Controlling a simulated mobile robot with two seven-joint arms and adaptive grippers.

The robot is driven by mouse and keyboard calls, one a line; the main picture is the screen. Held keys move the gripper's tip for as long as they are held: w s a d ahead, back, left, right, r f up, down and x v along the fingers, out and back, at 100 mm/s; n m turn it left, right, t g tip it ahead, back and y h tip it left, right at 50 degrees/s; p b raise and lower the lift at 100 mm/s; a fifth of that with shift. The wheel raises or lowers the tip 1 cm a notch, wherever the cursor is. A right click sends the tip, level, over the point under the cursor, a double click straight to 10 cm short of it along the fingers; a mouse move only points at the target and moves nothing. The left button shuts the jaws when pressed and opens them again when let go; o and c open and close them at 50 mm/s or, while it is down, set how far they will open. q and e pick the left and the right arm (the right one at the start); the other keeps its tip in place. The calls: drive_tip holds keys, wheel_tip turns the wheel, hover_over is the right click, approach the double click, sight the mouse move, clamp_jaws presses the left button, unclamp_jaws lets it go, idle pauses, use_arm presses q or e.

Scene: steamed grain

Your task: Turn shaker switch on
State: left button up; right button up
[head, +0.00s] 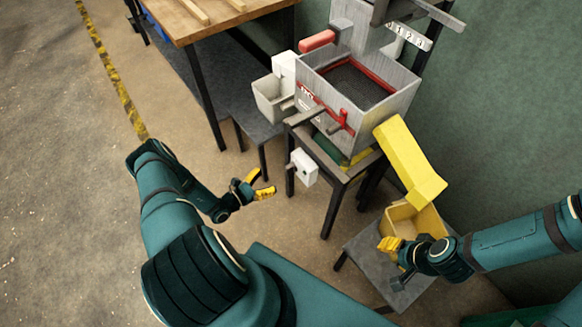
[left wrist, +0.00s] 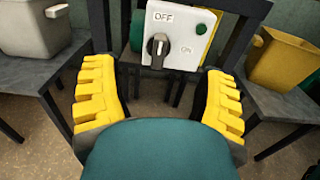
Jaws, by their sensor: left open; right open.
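The shaker (head: 360,85) is a grey box machine with red trim on a dark stand, at the upper middle of the head view. Its white switch box (head: 303,167) hangs at the front left of the stand. In the left wrist view the switch box (left wrist: 178,32) shows OFF at upper left, ON at lower right, a black rotary knob (left wrist: 157,47) and a green button. My left gripper (head: 258,185) is open and empty, facing the switch box and apart from it. My right gripper (head: 393,262) is open, beside the yellow bin.
A yellow chute (head: 408,160) slopes from the shaker toward a yellow bin (head: 425,222) on a low grey stand (head: 365,245). A pale grey bin (head: 270,98) stands left of the shaker. A wooden table (head: 205,20) is at the back. The floor at left is clear.

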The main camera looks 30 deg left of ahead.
sight(286, 169)
use_arm(q)
drive_tip(key=b+x, duration=0.1)
drive_tip(key=x, duration=0.9)
drive_tip(key=shift+d, duration=0.1)
clamp_jaws()
